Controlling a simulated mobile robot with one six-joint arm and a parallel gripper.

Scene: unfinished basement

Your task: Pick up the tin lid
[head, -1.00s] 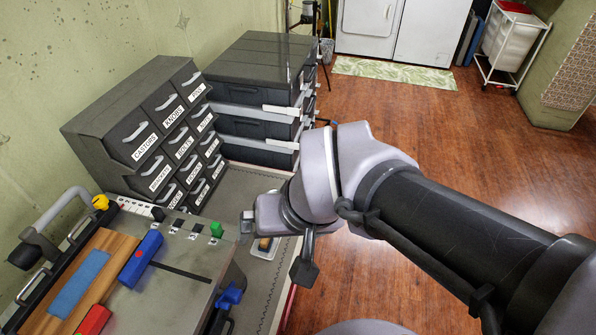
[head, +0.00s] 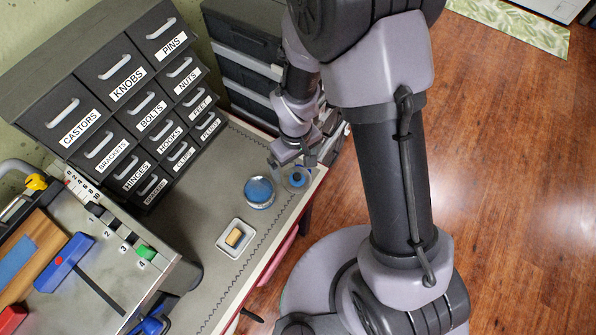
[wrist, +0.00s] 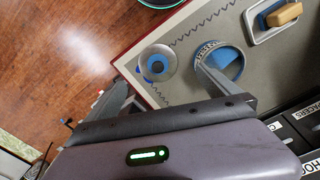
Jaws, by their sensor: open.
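The tin lid (head: 298,179) is a round grey disc with a blue centre, lying near the bench's right edge in the head view. It also shows in the wrist view (wrist: 146,52), between the lines of my two fingers. My gripper (head: 292,163) points down over the lid, with its fingers apart and nothing between them. In the wrist view, the right finger of my gripper (wrist: 162,73) overlaps the open tin (head: 259,192). The tin has blue contents and stands just left of the lid in the head view. The height left between fingertips and lid is hard to tell.
A small white tray (head: 222,244) with a tan and blue block lies nearer on the bench (head: 205,205). Labelled drawers (head: 125,95) stand at the left, dark cases (head: 240,45) behind. The bench edge is close beside the lid, with open floor beyond.

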